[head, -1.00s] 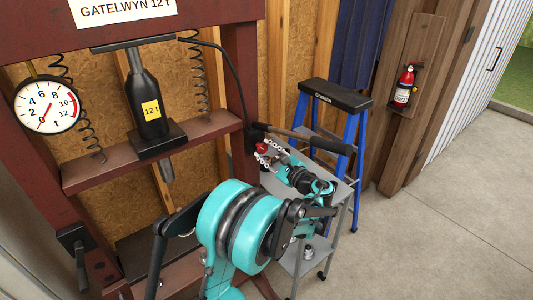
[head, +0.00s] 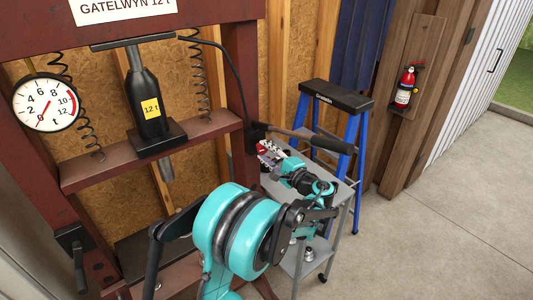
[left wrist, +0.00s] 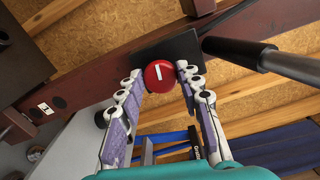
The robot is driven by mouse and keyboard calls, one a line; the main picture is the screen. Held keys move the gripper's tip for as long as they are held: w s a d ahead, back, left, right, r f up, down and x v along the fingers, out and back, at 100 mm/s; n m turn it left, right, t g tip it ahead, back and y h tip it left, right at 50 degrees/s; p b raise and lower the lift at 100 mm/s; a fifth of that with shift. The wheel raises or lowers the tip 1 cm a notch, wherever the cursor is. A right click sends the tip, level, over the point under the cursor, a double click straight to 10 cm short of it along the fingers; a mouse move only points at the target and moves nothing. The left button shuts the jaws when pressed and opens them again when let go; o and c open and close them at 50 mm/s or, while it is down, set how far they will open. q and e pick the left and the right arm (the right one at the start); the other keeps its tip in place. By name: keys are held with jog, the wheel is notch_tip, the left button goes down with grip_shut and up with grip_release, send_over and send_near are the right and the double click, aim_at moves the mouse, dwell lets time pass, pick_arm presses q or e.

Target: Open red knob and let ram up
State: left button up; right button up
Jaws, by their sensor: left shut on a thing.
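The red knob (left wrist: 159,75) has a white mark on its face and sits on a dark block on the press frame. In the left wrist view my left gripper (left wrist: 160,82) has one finger on each side of the knob and is shut on it. In the head view the red knob (head: 261,147) is partly hidden by my left gripper (head: 267,151). The black ram (head: 149,103), with a yellow 12 t label, stands upright on the red press crossbeam (head: 95,172), its rod showing below. My right gripper is not in view.
A round gauge (head: 45,103) hangs at the left, its red needle pointing down-left. A black-gripped pump handle (head: 320,141) extends right above my gripper. Floor at the right is clear.

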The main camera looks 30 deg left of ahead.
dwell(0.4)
pick_arm(q)
jog(key=o, duration=1.1)
jog(key=shift+o, duration=0.2)
jog(key=shift+d, duration=0.15)
jog(key=v, duration=1.1)
jog(key=shift+s+d, duration=0.15)
jog(key=shift+d, duration=0.2)
